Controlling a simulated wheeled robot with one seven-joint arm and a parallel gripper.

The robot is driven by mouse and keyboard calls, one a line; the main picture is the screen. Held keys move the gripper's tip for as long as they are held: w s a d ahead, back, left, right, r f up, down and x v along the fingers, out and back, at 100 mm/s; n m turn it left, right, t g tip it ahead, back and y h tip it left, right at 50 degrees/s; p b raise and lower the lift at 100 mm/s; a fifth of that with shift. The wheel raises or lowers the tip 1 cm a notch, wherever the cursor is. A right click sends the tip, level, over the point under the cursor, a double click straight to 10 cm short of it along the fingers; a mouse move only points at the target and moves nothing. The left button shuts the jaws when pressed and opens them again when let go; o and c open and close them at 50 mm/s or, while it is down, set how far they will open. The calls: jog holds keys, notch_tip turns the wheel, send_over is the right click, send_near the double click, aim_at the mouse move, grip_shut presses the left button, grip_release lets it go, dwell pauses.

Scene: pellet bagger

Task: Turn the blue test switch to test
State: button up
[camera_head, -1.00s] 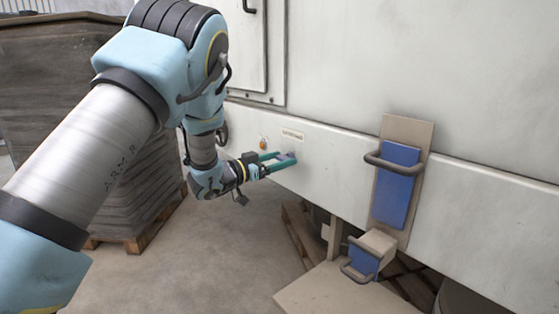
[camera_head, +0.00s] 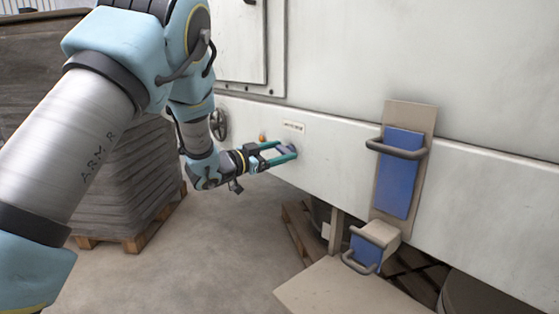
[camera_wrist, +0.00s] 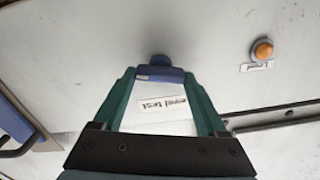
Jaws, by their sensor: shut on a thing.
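The blue test switch (camera_wrist: 160,71) is on the pale machine wall, with a round blue part and a bar seen between my fingertips in the wrist view. In the head view the switch (camera_head: 285,149) is small and partly covered by the fingers. My gripper (camera_head: 284,155) reaches the wall from the left, and its green fingers are closed on the switch bar. In the wrist view the gripper (camera_wrist: 160,77) has one finger on each side of the bar. A white label (camera_wrist: 163,105), upside down and ending in "test", shows between the fingers.
An orange button or lamp (camera_wrist: 262,49) labelled "Level" sits on the wall near the switch. A handwheel (camera_head: 219,124) is left of it. A loaded pallet (camera_head: 135,236) is behind my arm.

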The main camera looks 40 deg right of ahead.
jog(key=m+b, duration=0.1)
jog(key=b, duration=0.1)
jog(key=m+b, duration=0.4)
jog(key=b, duration=0.1)
jog(key=shift+s+f, duration=0.1)
jog(key=shift+f, duration=0.25)
jog(key=m+b, duration=0.3)
jog(key=b, duration=0.1)
jog(key=shift+r+m, duration=0.15)
jog(key=shift+m, duration=0.25)
jog(key=o, duration=1.3)
jog(key=shift+a, duration=0.1)
jog(key=a+b, duration=0.1)
jog(key=a, duration=0.9)
jog(key=shift+w+a, duration=0.2)
jog(key=shift+a, duration=0.15)
